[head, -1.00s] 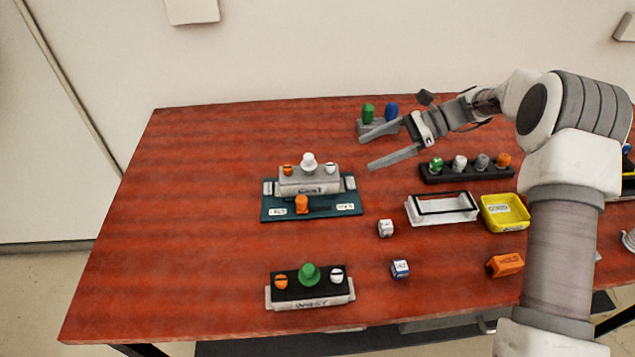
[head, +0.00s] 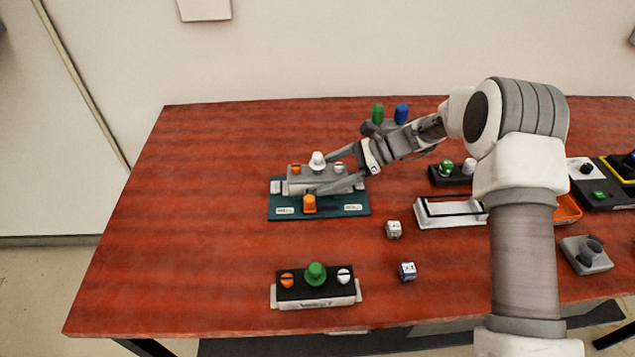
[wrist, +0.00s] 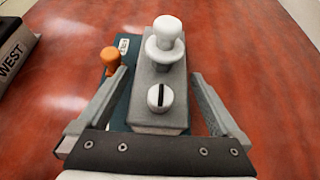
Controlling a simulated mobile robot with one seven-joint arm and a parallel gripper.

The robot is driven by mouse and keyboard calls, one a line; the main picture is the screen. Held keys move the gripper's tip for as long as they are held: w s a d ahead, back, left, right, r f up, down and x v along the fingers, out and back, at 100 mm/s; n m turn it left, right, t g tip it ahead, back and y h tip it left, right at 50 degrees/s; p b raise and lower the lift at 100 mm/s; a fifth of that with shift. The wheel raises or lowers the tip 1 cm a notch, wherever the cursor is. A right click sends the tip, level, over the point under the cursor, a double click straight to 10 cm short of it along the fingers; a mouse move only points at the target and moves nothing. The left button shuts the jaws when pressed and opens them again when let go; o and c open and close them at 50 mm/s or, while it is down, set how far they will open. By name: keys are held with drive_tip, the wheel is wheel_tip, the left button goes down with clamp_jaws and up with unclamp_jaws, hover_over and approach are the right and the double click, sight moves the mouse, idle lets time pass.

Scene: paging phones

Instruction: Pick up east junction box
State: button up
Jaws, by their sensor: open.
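The east junction box (head: 297,186) is a grey block with a white knob on top, a white slotted screw and an orange one. It stands on a dark teal base plate (head: 345,206) that has an orange peg (head: 309,203) at its front. My gripper (head: 335,172) is open and low at the box, its fingers spread along its long sides. In the wrist view the box (wrist: 150,95) lies between the two fingers, with a gap visible on each side. The box's label is hidden by a finger in the head view.
The west box (head: 315,291) stands at the front left. A block with green and blue pegs (head: 401,112) stands behind. The table's left side is clear.

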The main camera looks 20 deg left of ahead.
drive_tip(key=x, duration=0.2)
drive_tip(key=shift+s+a+f, duration=0.1)
drive_tip(key=shift+a+f, duration=0.05)
drive_tip(key=shift+a, duration=0.1)
drive_tip(key=shift+c, duration=0.3)
drive_tip(key=c, duration=1.4)
drive_tip(key=shift+c, duration=0.4)
